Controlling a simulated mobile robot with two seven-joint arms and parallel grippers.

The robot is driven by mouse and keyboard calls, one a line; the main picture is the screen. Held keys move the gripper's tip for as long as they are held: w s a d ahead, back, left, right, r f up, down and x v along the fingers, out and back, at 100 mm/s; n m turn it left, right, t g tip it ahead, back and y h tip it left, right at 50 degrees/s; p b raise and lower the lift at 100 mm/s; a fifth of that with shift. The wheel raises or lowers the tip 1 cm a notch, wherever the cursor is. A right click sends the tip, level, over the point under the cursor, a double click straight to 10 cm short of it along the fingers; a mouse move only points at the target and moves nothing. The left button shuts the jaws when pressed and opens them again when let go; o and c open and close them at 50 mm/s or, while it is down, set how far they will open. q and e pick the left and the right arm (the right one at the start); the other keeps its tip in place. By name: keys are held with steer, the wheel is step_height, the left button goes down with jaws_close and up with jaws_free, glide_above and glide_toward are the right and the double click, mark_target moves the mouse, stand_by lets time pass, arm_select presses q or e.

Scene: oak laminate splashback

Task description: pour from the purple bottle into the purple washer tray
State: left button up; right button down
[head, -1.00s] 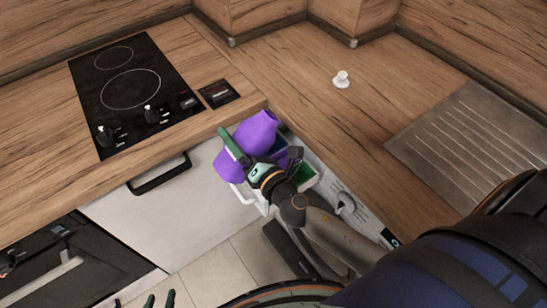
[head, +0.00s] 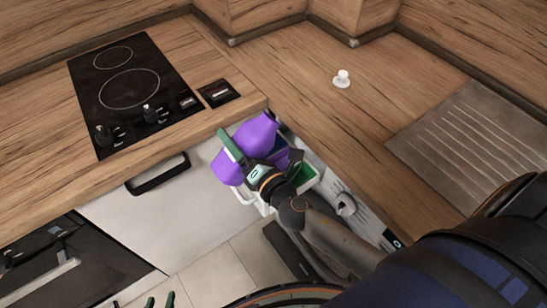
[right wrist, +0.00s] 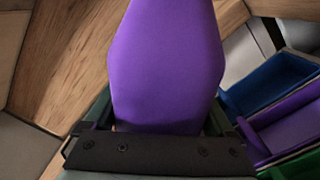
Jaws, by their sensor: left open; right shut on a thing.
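My right gripper (head: 243,154) is shut around the purple bottle (head: 257,134), which lies tilted over beside the open washer drawer. The bottle fills the middle of the right wrist view (right wrist: 165,65), between the two fingers. The purple washer tray (right wrist: 290,125) lies between the blue and green trays, to the right of the bottle in that view. In the head view the trays are partly hidden by my gripper and the bottle. No liquid is visible. My left gripper (head: 161,300) is open at the bottom edge, mostly out of frame.
The blue tray (right wrist: 265,84) and green tray (head: 304,174) flank the purple one. A small white cap (head: 341,79) stands on the wooden counter. The counter edge and the cabinet front are close to the bottle. A hob (head: 133,88) is at the left.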

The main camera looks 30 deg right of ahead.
steer(key=shift+a+f+m+b, duration=0.1)
steer(key=shift+f+m+b, duration=0.2)
steer(key=shift+b, duration=0.15)
stand_by(0.5)
steer(key=shift+a+f+m+b, duration=0.15)
steer(key=shift+a+m+b, duration=0.2)
steer(key=shift+m, duration=0.55)
stand_by(1.6)
steer(key=shift+a+f+m+b, duration=0.1)
steer(key=shift+m+b, duration=0.3)
steer(key=shift+m, duration=0.7)
stand_by(2.6)
